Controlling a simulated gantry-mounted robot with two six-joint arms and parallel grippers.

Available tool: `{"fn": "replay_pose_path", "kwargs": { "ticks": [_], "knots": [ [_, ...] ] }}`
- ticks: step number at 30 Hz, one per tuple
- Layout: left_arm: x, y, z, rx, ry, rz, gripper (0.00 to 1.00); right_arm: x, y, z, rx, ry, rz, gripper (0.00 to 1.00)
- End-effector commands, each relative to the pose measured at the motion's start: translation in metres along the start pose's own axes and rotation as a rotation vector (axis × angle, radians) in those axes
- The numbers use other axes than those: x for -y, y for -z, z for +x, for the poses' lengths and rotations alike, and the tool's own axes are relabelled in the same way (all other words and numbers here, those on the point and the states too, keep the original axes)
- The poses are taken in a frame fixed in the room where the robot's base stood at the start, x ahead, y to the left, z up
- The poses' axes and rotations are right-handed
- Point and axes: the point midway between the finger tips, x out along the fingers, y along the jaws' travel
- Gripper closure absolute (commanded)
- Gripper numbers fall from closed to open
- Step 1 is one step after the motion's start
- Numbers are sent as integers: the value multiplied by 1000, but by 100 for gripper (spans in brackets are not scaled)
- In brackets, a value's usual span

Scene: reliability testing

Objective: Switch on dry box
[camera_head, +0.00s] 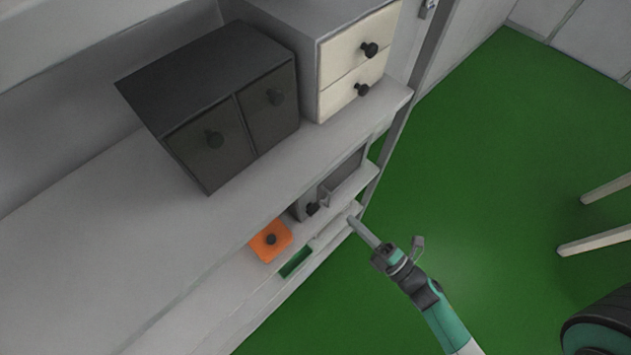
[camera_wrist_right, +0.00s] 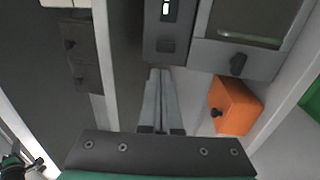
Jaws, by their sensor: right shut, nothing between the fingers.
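The dry box appears to be the grey unit (camera_head: 340,180) on the lower shelf in the head view. In the right wrist view, the grey box (camera_wrist_right: 205,62) shows a small lit display (camera_wrist_right: 167,8), a window (camera_wrist_right: 250,20) and a dark knob (camera_wrist_right: 237,63). My right gripper (camera_head: 352,221) is shut and empty, in front of the shelf. In the right wrist view its fingertips (camera_wrist_right: 160,74) appear just below the display panel; I cannot tell whether they touch it. What looks like my left gripper (camera_wrist_right: 28,164) shows small at the lower left; its jaws are unclear.
An orange box (camera_head: 270,241) with a dark knob sits beside the grey unit. A dark two-door cabinet (camera_head: 205,95) and cream drawers (camera_head: 358,60) stand on the upper shelf. The green floor (camera_head: 500,190) is open to the right, with stool legs (camera_head: 600,240) at the edge.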

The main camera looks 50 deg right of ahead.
Motion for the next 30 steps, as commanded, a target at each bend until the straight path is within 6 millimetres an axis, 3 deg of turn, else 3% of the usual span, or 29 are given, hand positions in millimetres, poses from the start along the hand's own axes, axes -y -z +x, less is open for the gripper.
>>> {"fn": "replay_pose_path", "kwargs": {
  "ticks": [5,15,21,30],
  "knots": [
    [0,1,1,0,0,0,100,-2,1,20,-6,-5,0,100],
    [0,6,7,0,0,0,100,-3,1,93,-3,-4,1,100],
    [0,9,10,-1,0,0,100,-2,0,126,-1,-2,1,100],
    [0,10,10,0,0,0,100,-1,0,140,0,-1,1,100]
  ]
}}
